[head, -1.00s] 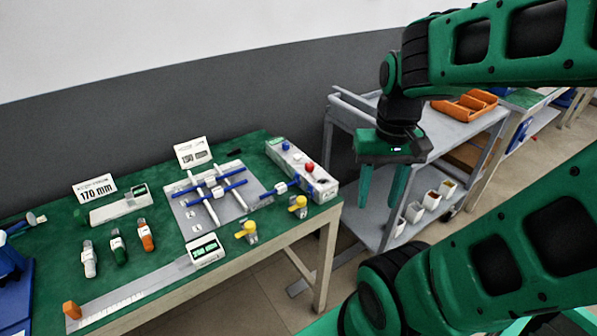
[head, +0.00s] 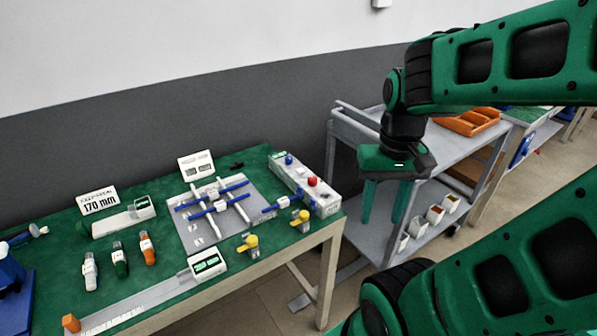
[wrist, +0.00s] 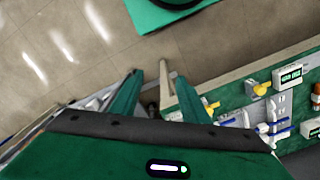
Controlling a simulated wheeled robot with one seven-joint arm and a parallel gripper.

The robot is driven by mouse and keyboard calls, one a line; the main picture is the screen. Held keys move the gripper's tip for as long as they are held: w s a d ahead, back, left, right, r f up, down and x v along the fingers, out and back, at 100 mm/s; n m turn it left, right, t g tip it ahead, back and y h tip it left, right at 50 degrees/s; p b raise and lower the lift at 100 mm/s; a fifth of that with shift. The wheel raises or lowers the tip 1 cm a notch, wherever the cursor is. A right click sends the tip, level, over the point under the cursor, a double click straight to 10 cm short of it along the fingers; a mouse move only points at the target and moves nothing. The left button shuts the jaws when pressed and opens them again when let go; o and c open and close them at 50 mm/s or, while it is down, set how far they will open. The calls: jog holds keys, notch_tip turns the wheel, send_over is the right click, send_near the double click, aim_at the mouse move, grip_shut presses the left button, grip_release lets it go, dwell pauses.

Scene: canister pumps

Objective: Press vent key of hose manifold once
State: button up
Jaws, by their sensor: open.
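A grey plate (head: 193,237) with crossed pale pipes and blue bars (head: 222,201) lies on the green table; it looks like the hose manifold, but no label is readable. A pale box (head: 328,205) along the table's right edge carries a blue knob (head: 289,160) and a red knob (head: 312,181). I cannot tell which part is the vent key. My gripper (head: 383,222) is open and empty, pointing down, right of the table and in front of the grey cart. In the wrist view my fingers (wrist: 158,78) are apart, with the table at right.
Yellow valves (head: 249,243) stand near the table's front right edge. A ruler with an orange end block (head: 71,323), several small clamps (head: 119,259) and display cards (head: 97,201) lie on the left. A grey cart (head: 362,125) with an orange tray (head: 468,122) stands behind my gripper.

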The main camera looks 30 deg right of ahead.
grip_shut()
dwell(1.5)
